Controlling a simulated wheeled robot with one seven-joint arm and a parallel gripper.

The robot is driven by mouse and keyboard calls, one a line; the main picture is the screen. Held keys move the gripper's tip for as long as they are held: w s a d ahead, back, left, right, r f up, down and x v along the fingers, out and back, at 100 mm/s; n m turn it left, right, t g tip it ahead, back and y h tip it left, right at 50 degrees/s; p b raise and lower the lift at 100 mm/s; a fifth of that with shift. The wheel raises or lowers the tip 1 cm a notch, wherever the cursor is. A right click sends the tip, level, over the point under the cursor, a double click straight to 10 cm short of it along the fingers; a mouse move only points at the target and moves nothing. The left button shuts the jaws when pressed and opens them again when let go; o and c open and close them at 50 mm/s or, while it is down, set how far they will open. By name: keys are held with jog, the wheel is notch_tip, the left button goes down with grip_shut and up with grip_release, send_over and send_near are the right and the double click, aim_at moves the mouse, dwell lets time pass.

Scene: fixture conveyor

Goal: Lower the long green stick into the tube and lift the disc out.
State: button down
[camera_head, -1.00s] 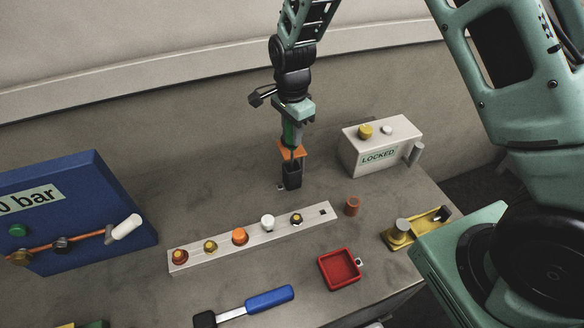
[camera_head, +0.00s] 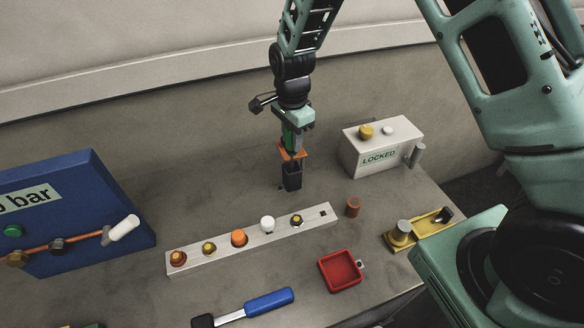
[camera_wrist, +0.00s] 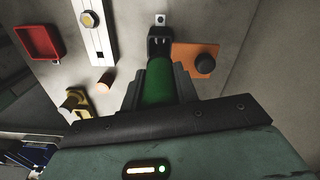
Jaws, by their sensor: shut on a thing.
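My gripper (camera_head: 292,146) is shut on the green stick (camera_wrist: 160,84), seen between the jaws in the wrist view. The stick points down toward a dark, square-sided upright holder (camera_head: 292,178), which also shows in the wrist view (camera_wrist: 160,42). I cannot tell whether the stick's lower end is inside it. An orange plate (camera_wrist: 194,62) with a black knob is beside the stick; it also shows in the head view (camera_head: 284,154). A short reddish-brown cylinder (camera_head: 353,207) stands to the right; whether it is hollow is unclear. I cannot make out the disc.
A pale strip (camera_head: 220,252) with several knobs lies in front. A white box marked LOCKED (camera_head: 358,164) stands at right. A red tray (camera_head: 325,275), a blue-handled tool (camera_head: 268,301), a yellow fixture (camera_head: 425,230) and a blue panel (camera_head: 90,190) surround it. Open grey surface lies left of the holder.

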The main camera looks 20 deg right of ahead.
jog(key=shift+f, duration=0.25)
jog(key=shift+r+p, duration=0.8)
jog(key=shift+r, duration=0.3)
dwell(1.6)
